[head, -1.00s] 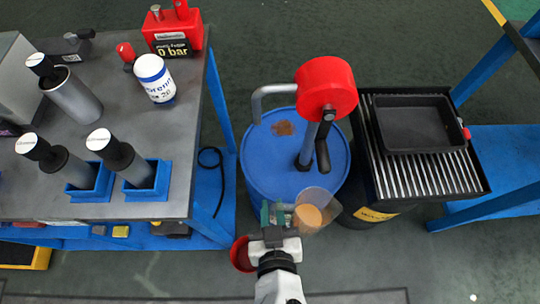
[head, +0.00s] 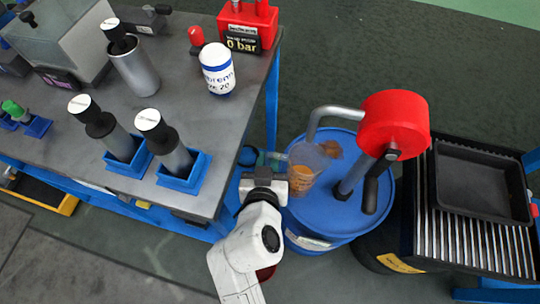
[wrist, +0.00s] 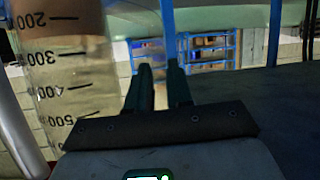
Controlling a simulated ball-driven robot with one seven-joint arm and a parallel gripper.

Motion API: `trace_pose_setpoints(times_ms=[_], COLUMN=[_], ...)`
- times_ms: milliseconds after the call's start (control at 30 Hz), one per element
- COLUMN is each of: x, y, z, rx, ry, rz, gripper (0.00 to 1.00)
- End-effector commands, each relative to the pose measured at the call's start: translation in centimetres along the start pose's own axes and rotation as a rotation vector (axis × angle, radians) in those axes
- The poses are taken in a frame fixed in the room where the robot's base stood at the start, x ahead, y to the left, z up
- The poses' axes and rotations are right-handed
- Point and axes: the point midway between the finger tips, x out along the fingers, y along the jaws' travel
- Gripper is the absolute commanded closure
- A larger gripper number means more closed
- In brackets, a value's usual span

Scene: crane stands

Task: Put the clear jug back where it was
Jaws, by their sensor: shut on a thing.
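The clear jug (head: 308,168) holds some orange-brown liquid and appears over the left part of the blue drum's lid (head: 330,215) in the head view. Whether it touches the lid cannot be told. My gripper (head: 272,160) is at the jug's left side, shut on it, seemingly by its handle. In the wrist view the jug (wrist: 65,85) fills the left edge, with its scale marks from 200 to 500 showing. The two dark gripper fingers (wrist: 162,88) stand close together there. The grip point itself is not clear.
A red-topped hand pump (head: 395,125) with a bent grey pipe rises from the drum, close right of the jug. A grate with a black tray (head: 484,183) stands further right. The workbench (head: 235,120) at left carries cylinders in blue holders and a white bottle (head: 217,70).

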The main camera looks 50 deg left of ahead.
Motion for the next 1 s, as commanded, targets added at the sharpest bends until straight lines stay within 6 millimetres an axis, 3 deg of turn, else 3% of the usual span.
trace_pose_setpoints(times_ms=[100,267,533,767,800,1000], x=[1.8,2.7,3.9,4.1,4.1,4.0], y=[0.0,0.1,-0.1,-0.1,-0.1,-0.1], z=[-0.9,-1.1,1.8,2.1,2.2,2.2], rx=[-0.002,-0.001,-0.003,0.0,0.001,0.0], ry=[0.004,0.002,0.0,0.001,-0.001,-0.001], rz=[0.0,-0.001,0.0,0.0,0.0,0.0], gripper=[1.0,1.0,1.0,1.0,0.78,0.59])
